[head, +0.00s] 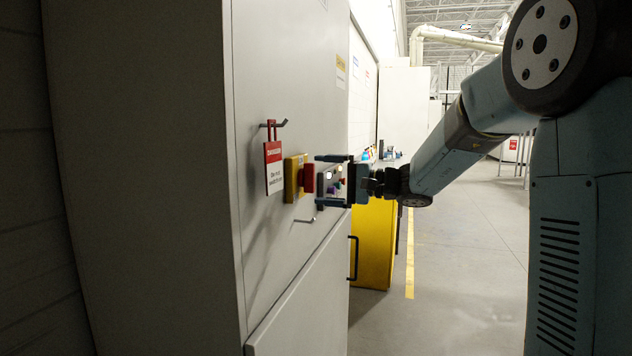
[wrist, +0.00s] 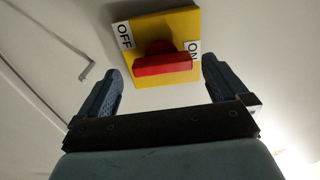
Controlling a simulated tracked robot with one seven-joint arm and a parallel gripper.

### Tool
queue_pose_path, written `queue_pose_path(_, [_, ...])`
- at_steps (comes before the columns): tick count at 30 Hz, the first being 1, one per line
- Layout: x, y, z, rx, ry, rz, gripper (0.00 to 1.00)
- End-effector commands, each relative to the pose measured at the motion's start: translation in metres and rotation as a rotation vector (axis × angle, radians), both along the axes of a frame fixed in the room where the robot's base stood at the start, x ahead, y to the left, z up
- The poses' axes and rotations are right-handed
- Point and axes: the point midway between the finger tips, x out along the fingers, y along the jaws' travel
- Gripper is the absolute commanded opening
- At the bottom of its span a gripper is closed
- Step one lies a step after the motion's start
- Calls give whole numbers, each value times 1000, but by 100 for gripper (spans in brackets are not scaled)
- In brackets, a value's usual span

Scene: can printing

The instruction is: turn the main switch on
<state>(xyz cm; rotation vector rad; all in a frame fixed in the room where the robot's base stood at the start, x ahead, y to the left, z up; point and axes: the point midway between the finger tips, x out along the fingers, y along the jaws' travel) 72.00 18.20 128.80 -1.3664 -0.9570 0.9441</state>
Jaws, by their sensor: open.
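The main switch is a red handle (head: 308,179) on a yellow plate (head: 291,178) mounted on the grey cabinet front. In the wrist view the red handle (wrist: 163,65) lies across the yellow plate (wrist: 170,22), close to horizontal in the picture. An OFF label (wrist: 124,36) is at the plate's left and an ON label (wrist: 193,50) at its right, by the handle's right end. My gripper (head: 320,180) is open in front of the switch, with one finger above and one below the handle's level. In the wrist view my gripper (wrist: 161,85) has its fingers on either side of the handle, apart from it.
A red and white tag (head: 273,167) hangs from a hook (head: 273,123) left of the switch. Another hook (head: 304,220) sticks out below it. A panel with coloured buttons (head: 331,182) is just behind my gripper. A yellow cabinet (head: 373,245) stands beyond; open floor (head: 465,270) lies right.

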Motion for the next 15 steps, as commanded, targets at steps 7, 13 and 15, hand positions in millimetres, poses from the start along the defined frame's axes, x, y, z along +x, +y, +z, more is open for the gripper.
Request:
queue_pose_path(7, [-16,-48,-1,-1,0,-2,100])
queue_pose_path(13, [-28,-80,-1,-1,1,-1,100])
queue_pose_path(15, [-30,-89,-1,-1,1,-1,100])
